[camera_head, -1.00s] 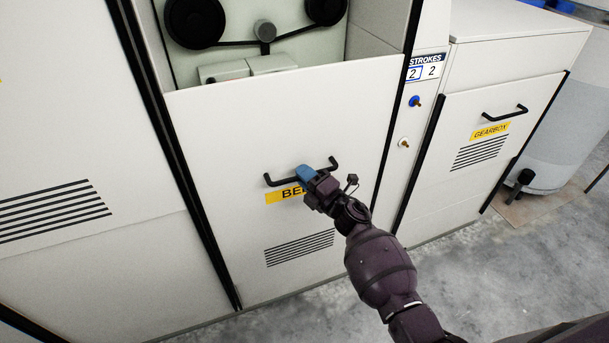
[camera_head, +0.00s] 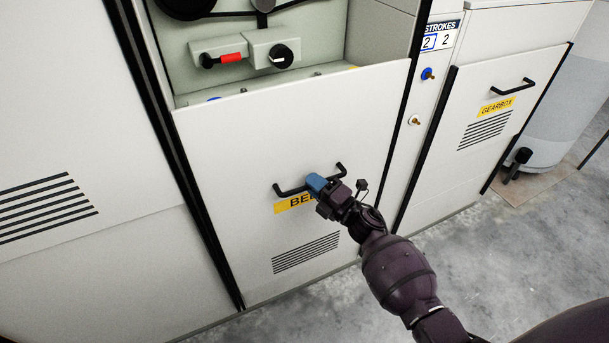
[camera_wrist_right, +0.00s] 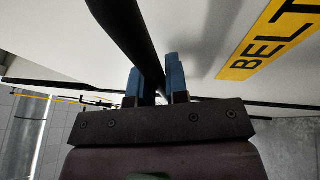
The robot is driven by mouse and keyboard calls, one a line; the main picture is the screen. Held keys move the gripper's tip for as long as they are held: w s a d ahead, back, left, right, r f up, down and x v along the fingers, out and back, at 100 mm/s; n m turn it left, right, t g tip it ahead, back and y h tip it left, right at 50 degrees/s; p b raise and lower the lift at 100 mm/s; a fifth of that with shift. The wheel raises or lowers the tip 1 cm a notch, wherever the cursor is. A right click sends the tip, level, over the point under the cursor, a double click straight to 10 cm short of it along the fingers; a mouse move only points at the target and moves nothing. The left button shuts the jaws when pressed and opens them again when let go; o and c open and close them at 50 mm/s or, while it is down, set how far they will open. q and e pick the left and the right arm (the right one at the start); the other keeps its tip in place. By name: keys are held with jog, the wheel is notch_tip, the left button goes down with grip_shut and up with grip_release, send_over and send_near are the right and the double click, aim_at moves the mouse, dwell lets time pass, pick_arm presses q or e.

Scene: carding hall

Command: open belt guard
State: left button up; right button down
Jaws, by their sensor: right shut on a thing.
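The belt guard (camera_head: 285,130) is a white panel with a black bar handle (camera_head: 291,190), a yellow label and a dark slotted vent. It stands low in its frame, with an opening above its top edge. My right gripper (camera_head: 316,183) is shut on the handle near its middle and covers part of the label. In the right wrist view the black handle bar (camera_wrist_right: 127,30) runs between the two blue fingers (camera_wrist_right: 158,82), beside the yellow BELT label (camera_wrist_right: 268,40). My left gripper is not in view.
Inside the opening are a red-handled switch (camera_head: 230,58), a black knob (camera_head: 281,56) and part of a dark pulley (camera_head: 186,5). To the right is a gearbox panel (camera_head: 510,125) with its own handle (camera_head: 513,88). Grey floor (camera_head: 470,260) is clear at lower right.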

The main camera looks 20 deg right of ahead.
aim_at(302, 200)
jog(key=f, duration=0.1)
jog(key=f+b, duration=0.1)
jog(key=f, duration=0.1)
jog(key=shift+s+f, duration=0.2)
jog(key=shift+f, duration=0.1)
notch_tip(302, 200, down, 6)
jog(key=b, duration=0.4)
jog(key=shift+f, duration=0.15)
jog(key=shift+w+f, duration=0.1)
jog(key=shift+f, duration=0.25)
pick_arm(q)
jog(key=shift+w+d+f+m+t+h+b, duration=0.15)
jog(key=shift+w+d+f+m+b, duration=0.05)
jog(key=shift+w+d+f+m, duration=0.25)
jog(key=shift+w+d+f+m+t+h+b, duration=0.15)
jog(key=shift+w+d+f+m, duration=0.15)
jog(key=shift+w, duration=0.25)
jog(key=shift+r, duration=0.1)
pick_arm(e)
jog(key=shift+w+r, duration=0.1)
jog(key=c, duration=1.1)
grip_release()
jog(key=shift+r, duration=0.1)
